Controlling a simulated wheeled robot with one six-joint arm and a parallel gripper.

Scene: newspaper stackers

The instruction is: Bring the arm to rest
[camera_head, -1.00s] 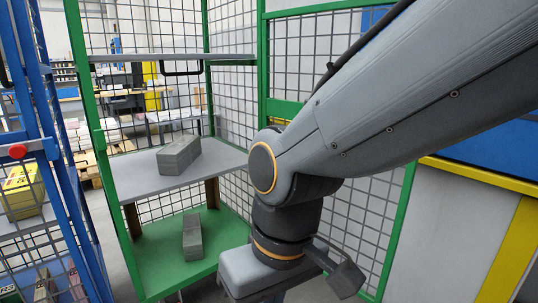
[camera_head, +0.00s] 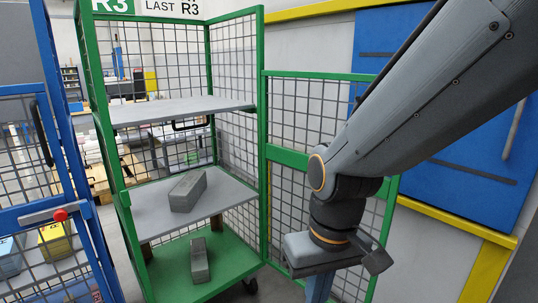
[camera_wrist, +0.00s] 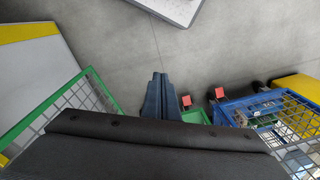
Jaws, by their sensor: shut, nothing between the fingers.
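My gripper (camera_wrist: 158,97) points down in the wrist view, with its two blue-grey fingers together and nothing between them. In the head view its fingers (camera_head: 318,289) show only in part at the bottom edge, below my wrist. My arm reaches in from the upper right and bends down at the wrist. The gripper is in front of the green cage trolley's open mesh door (camera_head: 290,185), to the right of its shelves. Bare grey floor lies beyond the fingertips in the wrist view.
The green trolley holds one grey bundle (camera_head: 188,190) on its middle shelf (camera_head: 150,222) and another grey bundle (camera_head: 199,260) on its green base. Its upper shelf (camera_head: 180,108) is empty. A blue cage trolley (camera_head: 30,215) stands left. A blue-and-yellow-framed wall panel (camera_head: 440,190) is at right.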

